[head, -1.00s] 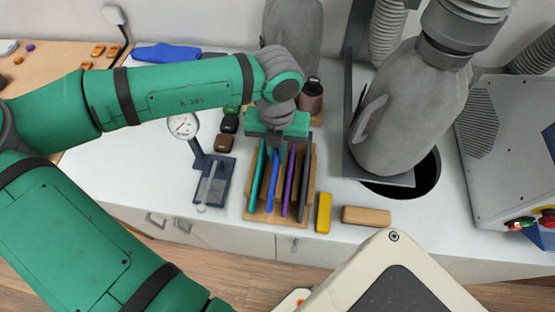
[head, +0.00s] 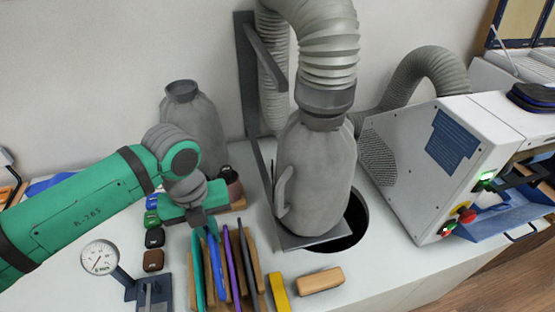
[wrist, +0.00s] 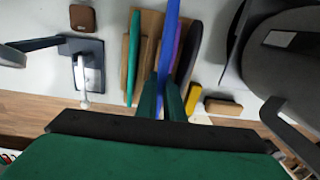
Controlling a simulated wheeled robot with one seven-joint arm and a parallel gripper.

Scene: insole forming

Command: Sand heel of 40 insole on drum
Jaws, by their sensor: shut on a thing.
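A wooden rack (head: 258,268) on the white bench holds upright insoles: teal (head: 197,268), blue (head: 214,258), purple (head: 232,268) and dark (head: 248,262). My gripper (head: 205,222) is above the rack. In the wrist view my gripper's fingers (wrist: 163,98) are shut on the blue insole (wrist: 168,50). The teal insole (wrist: 133,55) is left of the fingers, with the purple and dark ones to the right. No size number is readable. A white machine (head: 415,165) with red and yellow buttons and a lit green light stands at right; I cannot make out a sanding drum.
A grey dust bag (head: 315,170) on a hose stands over a dark round opening (head: 350,235) right of the rack. A yellow block (head: 279,292) and a tan block (head: 320,281) lie near the front. A dial gauge (head: 100,257) stands at left.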

